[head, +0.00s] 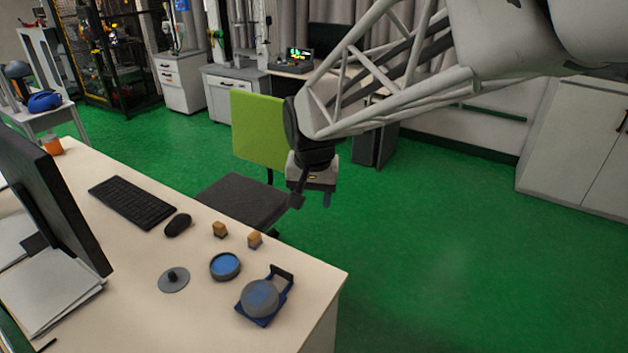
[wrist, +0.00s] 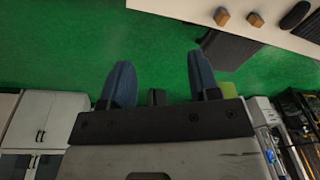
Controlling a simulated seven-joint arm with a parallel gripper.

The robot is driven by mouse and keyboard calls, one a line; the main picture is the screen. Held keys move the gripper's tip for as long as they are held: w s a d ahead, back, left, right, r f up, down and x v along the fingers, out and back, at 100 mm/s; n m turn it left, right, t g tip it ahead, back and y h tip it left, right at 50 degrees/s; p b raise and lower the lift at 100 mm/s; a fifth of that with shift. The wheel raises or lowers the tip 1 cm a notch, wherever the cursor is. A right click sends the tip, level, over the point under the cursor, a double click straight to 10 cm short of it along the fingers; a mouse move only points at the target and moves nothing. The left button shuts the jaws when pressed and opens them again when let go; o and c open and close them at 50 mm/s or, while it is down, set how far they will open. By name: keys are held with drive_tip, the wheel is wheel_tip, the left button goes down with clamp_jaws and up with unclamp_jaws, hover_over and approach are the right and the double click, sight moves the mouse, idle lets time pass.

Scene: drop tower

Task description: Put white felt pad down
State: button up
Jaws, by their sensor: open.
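I cannot make out a white felt pad in either view. My gripper (head: 312,199) hangs in the air beyond the desk's far edge, in front of the green chair. In the wrist view my gripper (wrist: 160,75) has its two blue fingers wide apart, with nothing between them but green floor. On the desk (head: 205,325) are a round dish with a blue inside (head: 225,266), a grey disc with a dark knob (head: 173,279), and a blue holder (head: 262,318) bearing a round grey piece (head: 260,297).
Two small wooden blocks (head: 219,230) (head: 254,240) stand near the desk's far edge. A mouse (head: 178,225), a keyboard (head: 132,203) and a monitor (head: 62,205) are to their left. A green-backed chair (head: 257,130) stands behind the desk. Open green floor lies to the right.

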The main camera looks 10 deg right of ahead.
drive_tip(key=s+d+r+n, duration=0.1)
drive_tip(key=s+d, duration=0.1)
drive_tip(key=s, duration=0.8)
drive_tip(key=s+d+r+n+t, duration=0.1)
drive_tip(key=s+d+n, duration=0.1)
drive_tip(key=s, duration=0.8)
drive_tip(key=shift+d+n, duration=0.3)
drive_tip(key=shift+d, duration=0.15)
drive_tip(key=shift+r, duration=0.1)
drive_tip(key=shift+o, duration=0.5)
